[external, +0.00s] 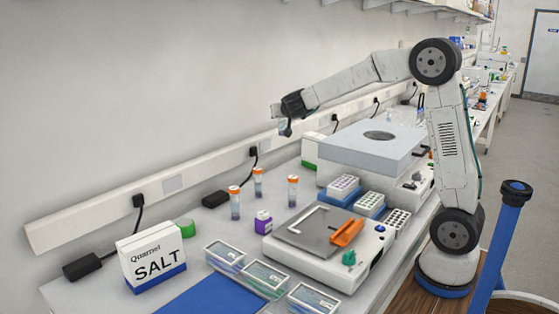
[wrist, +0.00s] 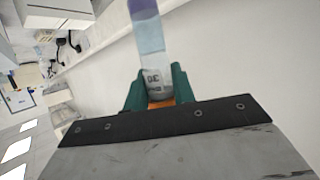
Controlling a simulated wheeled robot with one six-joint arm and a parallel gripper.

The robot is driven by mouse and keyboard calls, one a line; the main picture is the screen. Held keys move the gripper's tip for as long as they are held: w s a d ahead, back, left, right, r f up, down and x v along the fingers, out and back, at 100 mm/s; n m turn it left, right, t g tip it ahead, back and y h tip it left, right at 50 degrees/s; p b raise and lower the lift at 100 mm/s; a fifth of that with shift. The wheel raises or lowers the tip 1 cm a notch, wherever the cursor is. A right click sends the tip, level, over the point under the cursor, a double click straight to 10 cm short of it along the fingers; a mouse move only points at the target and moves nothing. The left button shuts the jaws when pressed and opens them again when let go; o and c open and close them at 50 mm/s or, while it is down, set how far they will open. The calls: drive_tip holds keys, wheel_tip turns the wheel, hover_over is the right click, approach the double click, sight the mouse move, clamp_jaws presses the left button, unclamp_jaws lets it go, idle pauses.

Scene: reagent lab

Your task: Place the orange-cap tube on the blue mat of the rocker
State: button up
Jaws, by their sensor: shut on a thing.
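My gripper (external: 287,128) is raised above the far part of the bench, near the wall. In the wrist view its green fingers (wrist: 156,88) are shut on a tube (wrist: 147,35) with a printed label; orange shows at its end between the fingers. The held tube is hard to make out in the external view. Several orange-cap tubes, one of them here (external: 293,190), stand upright on the bench. A flat blue mat (external: 215,298) lies at the near edge. A white device with a grey plate (external: 310,232) and an orange piece stands right of it; I cannot tell whether it is the rocker.
A larger device with a pale top (external: 372,143) stands under my arm. Tube racks (external: 343,186), a purple-labelled bottle (external: 263,222), lidded clear boxes (external: 265,277) and a salt box (external: 152,262) crowd the bench. A power rail (external: 100,222) runs along the wall.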

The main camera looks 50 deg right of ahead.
drive_tip(key=s+a+n+t+y, duration=0.1)
drive_tip(key=s+a+n+y, duration=0.3)
drive_tip(key=a, duration=0.9)
drive_tip(key=s+a+n+t+y, duration=0.15)
drive_tip(key=s+a, duration=0.35)
drive_tip(key=a, duration=0.8)
drive_tip(key=s+a+n+y, duration=0.3)
drive_tip(key=s+a, duration=0.2)
drive_tip(key=a, duration=0.8)
drive_tip(key=s+a+n+g+y, duration=0.1)
drive_tip(key=s+a+n+y, duration=0.2)
drive_tip(key=s+a, duration=0.6)
drive_tip(key=s+a+n+g+y, duration=0.1)
drive_tip(key=s+a+n+y, duration=0.2)
drive_tip(key=s, duration=1)
drive_tip(key=s+a+n+g+y, duration=0.2)
drive_tip(key=s+a+y, duration=0.1)
drive_tip(key=s+a, duration=0.65)
wheel_tip(320, 180, down, 5)
drive_tip(key=s+d, duration=0.2)
drive_tip(key=x, duration=0.5)
drive_tip(key=r+x, duration=0.1)
drive_tip(key=x, duration=1)
drive_tip(key=shift+w+a, duration=0.35)
drive_tip(key=shift+a, duration=0.25)
